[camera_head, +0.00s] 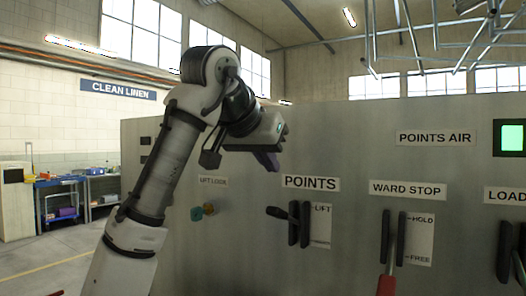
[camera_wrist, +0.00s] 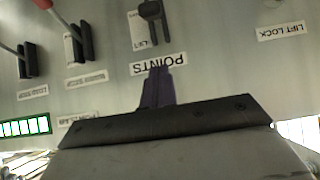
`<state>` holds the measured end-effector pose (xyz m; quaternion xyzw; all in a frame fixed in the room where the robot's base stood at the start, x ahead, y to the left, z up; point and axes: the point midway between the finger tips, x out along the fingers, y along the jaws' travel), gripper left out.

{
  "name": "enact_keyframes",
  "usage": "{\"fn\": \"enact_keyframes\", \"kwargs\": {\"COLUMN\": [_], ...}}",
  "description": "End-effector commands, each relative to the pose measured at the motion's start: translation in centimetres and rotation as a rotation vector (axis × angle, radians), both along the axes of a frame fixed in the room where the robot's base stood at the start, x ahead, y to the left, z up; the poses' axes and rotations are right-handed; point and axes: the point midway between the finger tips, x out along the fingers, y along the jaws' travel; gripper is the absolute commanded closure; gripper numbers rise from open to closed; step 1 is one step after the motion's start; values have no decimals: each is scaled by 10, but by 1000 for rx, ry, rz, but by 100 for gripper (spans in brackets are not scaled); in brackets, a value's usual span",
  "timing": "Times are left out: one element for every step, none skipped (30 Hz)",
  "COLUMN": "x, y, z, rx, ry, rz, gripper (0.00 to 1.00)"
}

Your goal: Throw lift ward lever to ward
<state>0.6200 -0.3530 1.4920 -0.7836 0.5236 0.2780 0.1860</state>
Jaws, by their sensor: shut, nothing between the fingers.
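The points lever (camera_head: 294,222), with a black handle sticking out to the left, sits in a dark slotted mount under the POINTS sign (camera_head: 310,183). A plate (camera_head: 321,226) beside it reads LIFT at the top; its lower text is not readable. In the wrist view, which is upside down, the lever (camera_wrist: 152,14) shows at the top edge. My gripper (camera_head: 270,162), with purple fingers, is above and left of the lever, apart from it, in front of the panel. Its fingers (camera_wrist: 157,86) are shut and empty, pointing toward the POINTS sign in the wrist view.
A WARD STOP lever (camera_head: 388,250) with a red grip, marked HOLD and FREE, stands to the right, and a LOAD lever (camera_head: 505,250) farther right. Small lock knobs (camera_head: 203,211) are under the LIFT LOCK label (camera_head: 213,181). A green display (camera_head: 512,138) is at upper right.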

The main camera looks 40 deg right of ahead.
Motion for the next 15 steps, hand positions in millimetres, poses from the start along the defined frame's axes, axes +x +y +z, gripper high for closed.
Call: {"fn": "enact_keyframes", "kwargs": {"x": [4, 6, 8, 10, 13, 15, 16, 16, 15, 14, 13, 12, 12, 11, 11], "y": [-9, -13, -20, -24, -29, -35, -40, -36, -33, -31, -30, -28, -27, -26, -25], "z": [-5, -10, -15, -19, -23, -29, -33, -38, -42, -46, -49, -53, -55, -58, -61], "rx": [2, 2, 1, 1, 2, 1, 2, 0, 0, -1, -1, -2, -1, -1, -1], "ry": [1, 2, 2, 2, 3, 3, 2, 0, -2, -1, 0, -1, 0, -1, 0], "rz": [-1, 0, 0, 0, 0, -1, -2, 0, 0, 1, 0, -1, 0, -1, 0], "gripper": [100, 100, 100, 100, 100, 100, 100, 100, 100, 100, 100, 100, 100, 100, 100]}}
